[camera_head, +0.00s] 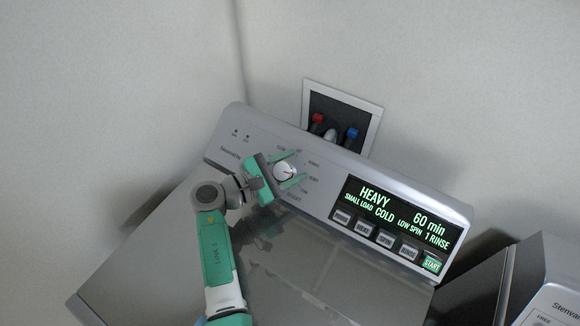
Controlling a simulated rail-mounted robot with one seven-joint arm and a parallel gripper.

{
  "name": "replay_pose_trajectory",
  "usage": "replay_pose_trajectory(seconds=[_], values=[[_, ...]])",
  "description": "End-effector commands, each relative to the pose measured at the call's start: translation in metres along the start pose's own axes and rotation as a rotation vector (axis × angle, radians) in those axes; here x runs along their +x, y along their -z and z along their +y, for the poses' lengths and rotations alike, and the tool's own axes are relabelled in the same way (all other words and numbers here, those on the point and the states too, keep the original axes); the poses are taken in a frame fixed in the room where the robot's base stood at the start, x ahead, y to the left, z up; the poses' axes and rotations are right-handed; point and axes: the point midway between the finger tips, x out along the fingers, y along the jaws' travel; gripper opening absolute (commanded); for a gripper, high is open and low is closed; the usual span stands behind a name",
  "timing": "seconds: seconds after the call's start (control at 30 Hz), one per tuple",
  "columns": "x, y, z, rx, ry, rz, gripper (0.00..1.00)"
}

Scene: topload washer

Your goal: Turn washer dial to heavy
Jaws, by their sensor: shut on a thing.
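The washer's control panel (325,205) slopes along the back of the machine. A white round dial (285,172) sits on its left half, with small printed labels around it. A small dark mark shows on the dial's face. My gripper (291,168) reaches it from the left, with one green finger above the dial and one below, shut on it. The lit display (397,215) reads HEAVY, 60 min, SMALL LOAD, COLD, LOW SPIN and 1 RINSE. The fingers hide parts of the label ring.
Several grey buttons (385,239) and a green START button (432,264) line the panel below the display. A wall box (343,107) with red and blue valves is behind the washer. The washer's lid (300,275) is closed below the panel. Another machine (552,290) stands at the lower right.

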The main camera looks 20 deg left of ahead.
Motion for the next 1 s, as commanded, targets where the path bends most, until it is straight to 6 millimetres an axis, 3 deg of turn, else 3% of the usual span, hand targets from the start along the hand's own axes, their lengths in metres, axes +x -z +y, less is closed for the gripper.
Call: replay_pose_trajectory(seconds=[0.27,0.3,0.4,0.7,1.0], values=[[0.0,-0.001,0.001,0.002,0.0,-0.001,0.26],[0.0,-0.001,0.001,0.002,0.0,-0.001,0.52],[0.0,-0.001,0.0,0.001,0.0,-0.001,0.7],[-0.004,0.0,0.0,0.0,-0.001,0.0,0.7],[-0.06,-0.001,0.001,0.001,-0.003,0.0,0.7]])
